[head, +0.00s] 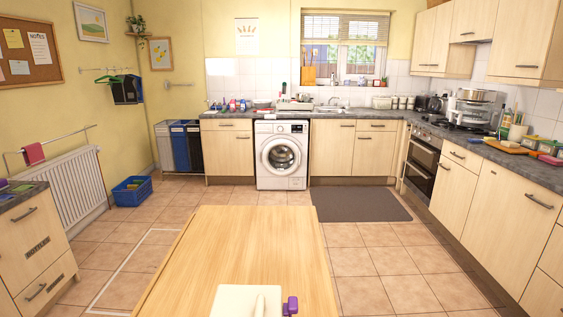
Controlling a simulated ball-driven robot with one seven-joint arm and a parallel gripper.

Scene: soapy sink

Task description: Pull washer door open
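The washer (282,171) is a white front-loader built in under the far counter, near the middle of the head view. Its round door (281,156) has a dark glass centre and a pale ring, and looks shut. The door handle is too small to make out. My gripper is not clearly in view. The washer stands across the room, beyond the wooden table.
A wooden table (235,250) fills the near middle, between me and the washer. A grey mat (358,205) lies right of the washer. A blue crate (132,191) sits on the floor at left. Tiled floor (360,262) is open right of the table.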

